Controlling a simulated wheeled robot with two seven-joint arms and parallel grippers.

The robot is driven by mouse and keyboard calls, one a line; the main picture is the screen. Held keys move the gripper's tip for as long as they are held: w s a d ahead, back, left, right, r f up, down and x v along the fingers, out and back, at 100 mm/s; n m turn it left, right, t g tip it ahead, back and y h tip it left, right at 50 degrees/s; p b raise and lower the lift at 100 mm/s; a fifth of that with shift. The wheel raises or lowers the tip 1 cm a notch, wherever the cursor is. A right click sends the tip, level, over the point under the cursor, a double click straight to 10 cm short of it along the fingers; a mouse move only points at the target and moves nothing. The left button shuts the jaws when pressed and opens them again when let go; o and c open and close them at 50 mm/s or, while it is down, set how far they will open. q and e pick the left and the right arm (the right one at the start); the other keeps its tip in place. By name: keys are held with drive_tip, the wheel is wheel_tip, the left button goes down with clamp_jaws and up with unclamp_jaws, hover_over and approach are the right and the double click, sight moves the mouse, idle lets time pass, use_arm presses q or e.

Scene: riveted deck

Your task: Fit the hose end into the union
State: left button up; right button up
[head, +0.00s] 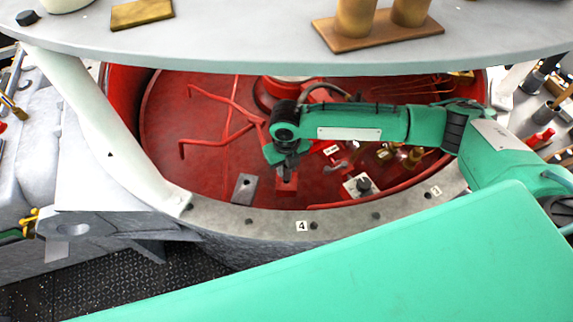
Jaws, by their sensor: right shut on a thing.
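My right gripper (287,165) reaches in from the right over the red round well, its fingers pointing down. It is shut on what looks like the hose end, which the fingers mostly hide. A small red block (287,184) is directly below the fingertips; it may be the union, and I cannot tell whether the held part touches it. A grey hose (326,89) curves behind my right forearm near the red hub. My left gripper is not in view.
The red well floor (215,115) carries bent red pipes (215,140), brass fittings (412,156), a grey plate (244,188) and a light block with a dark knob (359,187). A grey rim (270,222) surrounds it. A pale lid (250,50) overhangs the top, with a white strut (110,130) at left.

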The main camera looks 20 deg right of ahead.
drive_tip(key=shift+f+b, duration=0.45)
drive_tip(key=shift+f, duration=0.6)
drive_tip(key=shift+f, duration=0.35)
idle(0.7)
drive_tip(key=o, duration=1.1)
wheel_tip(320, 180, up, 14)
drive_tip(key=shift+f+b, duration=0.1)
drive_tip(key=shift+b, duration=0.95)
